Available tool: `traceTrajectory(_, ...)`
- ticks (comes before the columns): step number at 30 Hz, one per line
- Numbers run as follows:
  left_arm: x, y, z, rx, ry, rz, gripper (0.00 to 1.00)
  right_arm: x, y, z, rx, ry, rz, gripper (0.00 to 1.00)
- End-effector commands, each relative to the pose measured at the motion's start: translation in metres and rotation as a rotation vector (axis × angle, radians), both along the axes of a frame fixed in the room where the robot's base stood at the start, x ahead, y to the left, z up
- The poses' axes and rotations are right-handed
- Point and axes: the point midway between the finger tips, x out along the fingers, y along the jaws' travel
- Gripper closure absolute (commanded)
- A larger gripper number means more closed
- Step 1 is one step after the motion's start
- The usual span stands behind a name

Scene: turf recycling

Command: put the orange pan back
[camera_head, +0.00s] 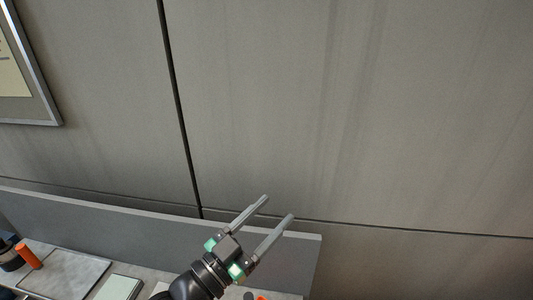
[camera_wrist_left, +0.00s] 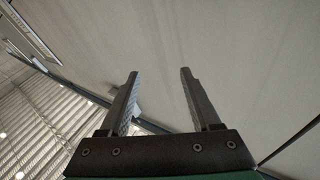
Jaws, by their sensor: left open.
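My left gripper (camera_head: 278,207) is raised in front of the grey wall, its two fingers apart with nothing between them. In the left wrist view the gripper (camera_wrist_left: 159,73) is also open and empty, facing the wall. I cannot make out a whole orange pan. An orange cylindrical piece (camera_head: 28,256) stands tilted at the far left of the worktop, beside a dark round object (camera_head: 9,258) cut by the picture edge. I cannot tell if it belongs to the pan. A small orange bit (camera_head: 261,297) shows at the bottom edge, right of my left arm. My right gripper is not in view.
A grey upright panel (camera_head: 120,230) runs behind the worktop. A flat grey plate (camera_head: 65,274) and a pale green-grey block (camera_head: 120,287) lie on the worktop. A framed picture (camera_head: 45,110) hangs at the upper left. The space around my left gripper is clear.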

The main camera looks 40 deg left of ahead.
Motion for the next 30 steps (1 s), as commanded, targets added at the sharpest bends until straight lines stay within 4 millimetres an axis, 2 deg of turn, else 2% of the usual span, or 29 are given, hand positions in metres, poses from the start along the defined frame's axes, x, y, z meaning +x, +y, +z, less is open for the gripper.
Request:
traceTrajectory(1,-0.002,-0.019,0.061,-0.007,-0.126,-0.024,0.36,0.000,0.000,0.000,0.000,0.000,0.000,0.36)
traceTrajectory(3,-0.016,-0.038,0.131,-0.039,-0.276,-0.045,0.36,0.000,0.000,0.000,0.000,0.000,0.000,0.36)
traceTrajectory(6,-0.046,-0.057,0.206,-0.097,-0.450,-0.079,0.36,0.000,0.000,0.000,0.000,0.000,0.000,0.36)
traceTrajectory(9,-0.070,-0.066,0.248,-0.145,-0.554,-0.101,0.36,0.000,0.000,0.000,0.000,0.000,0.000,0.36)
traceTrajectory(12,-0.081,-0.068,0.263,-0.166,-0.596,-0.111,0.36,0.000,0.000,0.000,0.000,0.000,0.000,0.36)
traceTrajectory(19,-0.081,-0.068,0.264,-0.168,-0.597,-0.110,0.36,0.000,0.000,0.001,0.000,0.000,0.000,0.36)
traceTrajectory(24,-0.081,-0.068,0.291,-0.167,-0.596,-0.110,0.36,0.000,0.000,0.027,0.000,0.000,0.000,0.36)
traceTrajectory(30,-0.081,-0.067,0.284,-0.166,-0.595,-0.110,0.36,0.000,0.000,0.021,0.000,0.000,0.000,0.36)
